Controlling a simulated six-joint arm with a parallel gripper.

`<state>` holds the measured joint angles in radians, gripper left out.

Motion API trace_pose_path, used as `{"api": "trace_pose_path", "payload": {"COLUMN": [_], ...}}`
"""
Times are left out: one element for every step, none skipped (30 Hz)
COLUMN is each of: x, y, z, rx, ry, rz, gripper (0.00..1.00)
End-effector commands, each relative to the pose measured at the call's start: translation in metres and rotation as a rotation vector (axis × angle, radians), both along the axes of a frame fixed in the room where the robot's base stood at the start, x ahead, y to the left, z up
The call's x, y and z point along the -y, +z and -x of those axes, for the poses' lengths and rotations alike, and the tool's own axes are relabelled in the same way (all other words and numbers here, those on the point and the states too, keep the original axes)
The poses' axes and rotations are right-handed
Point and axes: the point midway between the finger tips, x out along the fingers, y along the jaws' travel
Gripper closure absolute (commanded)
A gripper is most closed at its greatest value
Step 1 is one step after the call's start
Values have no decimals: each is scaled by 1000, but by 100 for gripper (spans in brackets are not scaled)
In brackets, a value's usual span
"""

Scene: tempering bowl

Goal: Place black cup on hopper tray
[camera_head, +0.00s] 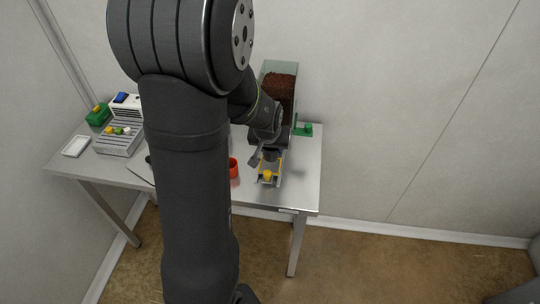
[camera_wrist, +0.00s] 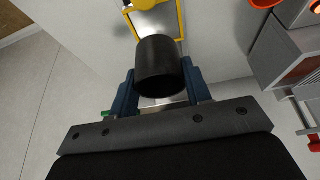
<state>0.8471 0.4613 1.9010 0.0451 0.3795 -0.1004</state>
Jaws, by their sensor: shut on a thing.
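The black cup (camera_wrist: 158,66) is between the two blue fingers of my gripper (camera_wrist: 160,85) in the wrist view. My gripper is shut on it. A yellow frame (camera_wrist: 181,20) with bright metal inside it lies just beyond the cup. In the head view my gripper (camera_head: 268,153) is low at the hopper's front, over the metal hopper tray (camera_head: 262,182) with its yellow parts. The arm hides much of this area. I cannot tell whether the cup touches the tray.
The clear hopper (camera_head: 281,88) holds brown granules behind my gripper. A red cup (camera_head: 233,167) stands left of the tray. A grey rack (camera_head: 118,145), a white dish (camera_head: 76,146) and a green box (camera_head: 98,115) are at the table's left. A green part (camera_head: 304,129) is right of the hopper.

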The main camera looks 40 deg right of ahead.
Motion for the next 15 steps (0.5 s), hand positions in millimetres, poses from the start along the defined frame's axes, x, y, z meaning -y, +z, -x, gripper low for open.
{"api": "trace_pose_path", "payload": {"x": [-1,-1,-1,-1,-1,-1,-2,-1,-1,-1,-1,-1,-1,-1,-1], "y": [-2,-3,-6,-10,-14,-20,-25,-29,-34,-37,-39,-41,-42,-42,-43], "z": [-3,-4,-4,-4,-4,-4,-3,-3,-4,-4,-4,-4,-4,-4,-4], "rx": [0,0,-1,-1,-2,-3,-3,-3,-2,-2,-1,0,0,1,1], "ry": [1,1,0,0,0,-1,-1,-1,-1,0,0,0,0,0,0], "rz": [0,0,-1,-1,-2,-3,-4,-3,-2,-2,-1,0,0,1,1], "gripper": [79,79,79,79,79,79,79,79,79,79,79,79,79,79,79]}}
